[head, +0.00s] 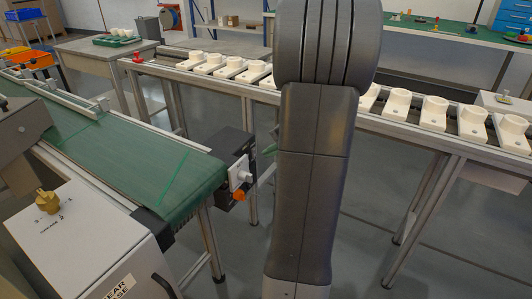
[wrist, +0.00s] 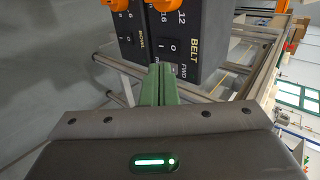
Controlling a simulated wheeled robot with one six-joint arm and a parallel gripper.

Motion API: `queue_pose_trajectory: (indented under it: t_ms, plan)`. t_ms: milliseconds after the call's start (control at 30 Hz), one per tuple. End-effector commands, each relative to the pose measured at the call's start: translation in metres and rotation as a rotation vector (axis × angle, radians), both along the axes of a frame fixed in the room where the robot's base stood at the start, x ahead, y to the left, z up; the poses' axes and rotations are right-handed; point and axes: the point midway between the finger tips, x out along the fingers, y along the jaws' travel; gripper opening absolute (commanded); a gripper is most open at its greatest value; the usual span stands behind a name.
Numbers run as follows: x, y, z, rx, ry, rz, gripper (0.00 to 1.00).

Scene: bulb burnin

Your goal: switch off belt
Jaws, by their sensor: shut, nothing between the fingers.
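In the wrist view, a dark control box (wrist: 208,40) carries a face labelled BELT, with an orange knob (wrist: 163,5) and a black rocker switch (wrist: 169,46) marked I and O. A FWD marking sits lower on that face. My gripper (wrist: 160,68) is shut and empty; its green fingertips are close to the lower edge of the BELT face. I cannot tell whether they touch it or which way the rocker is set. In the head view, the green conveyor belt (head: 120,160) runs at left. My arm hides most of the gripper there.
A second panel labelled BOWL (wrist: 127,35) stands left of the BELT face, with its own orange knob and rocker. In the head view, a rail table with several white sockets (head: 434,112) runs behind my arm. A grey machine (head: 80,235) stands front left.

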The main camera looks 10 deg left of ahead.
Motion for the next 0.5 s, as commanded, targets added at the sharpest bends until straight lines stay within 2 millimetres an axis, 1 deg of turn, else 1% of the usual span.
queue_pose_trajectory:
  t_ms: [33, 200, 333, 500]
  plan:
    - [-0.002, -0.006, 0.014, 0.000, -0.002, -0.002, 0.00]
    - [-0.010, -0.025, 0.040, 0.000, -0.002, -0.002, 0.00]
    - [-0.015, -0.036, 0.056, 0.001, 0.000, -0.001, 0.00]
    - [-0.018, -0.045, 0.066, 0.001, 0.000, 0.000, 0.00]
